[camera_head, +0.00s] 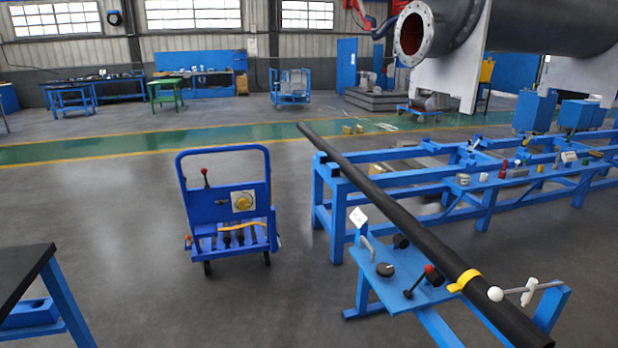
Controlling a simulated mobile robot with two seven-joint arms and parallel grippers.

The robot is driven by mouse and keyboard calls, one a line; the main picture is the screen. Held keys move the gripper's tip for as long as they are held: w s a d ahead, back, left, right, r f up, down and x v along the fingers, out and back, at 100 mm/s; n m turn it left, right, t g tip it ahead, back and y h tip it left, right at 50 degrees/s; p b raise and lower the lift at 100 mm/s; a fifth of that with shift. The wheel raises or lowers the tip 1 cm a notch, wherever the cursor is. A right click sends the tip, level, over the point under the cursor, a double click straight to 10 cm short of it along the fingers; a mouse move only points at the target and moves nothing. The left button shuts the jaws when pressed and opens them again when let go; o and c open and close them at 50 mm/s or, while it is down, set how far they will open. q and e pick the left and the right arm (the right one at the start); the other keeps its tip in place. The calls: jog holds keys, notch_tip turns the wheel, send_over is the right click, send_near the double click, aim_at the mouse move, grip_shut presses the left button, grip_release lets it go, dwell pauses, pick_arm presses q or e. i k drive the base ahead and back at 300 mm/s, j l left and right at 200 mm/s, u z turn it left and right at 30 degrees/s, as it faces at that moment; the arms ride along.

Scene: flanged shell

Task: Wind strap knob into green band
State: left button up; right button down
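A blue wheeled cart (226,213) stands on the floor left of centre. Its panel carries a pale square plate with a round yellow knob or dial (243,202); any green band on it is too small to make out. A yellow-orange strap (241,225) runs across the cart below the plate. A black round knob (385,269) sits on a blue panel at the bench. I cannot tell which knob is the strap knob. Neither of my grippers is in view.
The pipe rests along a blue frame bench (497,180) at right. A red-tipped lever (418,282) and a white ball-ended rod (496,294) stand out near the pipe. A dark-topped table (22,274) is at lower left. Open grey floor surrounds the cart.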

aim_at(243, 203)
jog(key=i+j+u, duration=0.1)
jog(key=i+j, duration=0.7)
jog(key=j, duration=0.35)
jog(key=i+j+u, duration=0.1)
jog(key=j, duration=0.3)
jog(key=i+u, duration=0.2)
jog(key=i, duration=0.6)
jog(key=i+u, duration=0.25)
jog(key=i, duration=0.55)
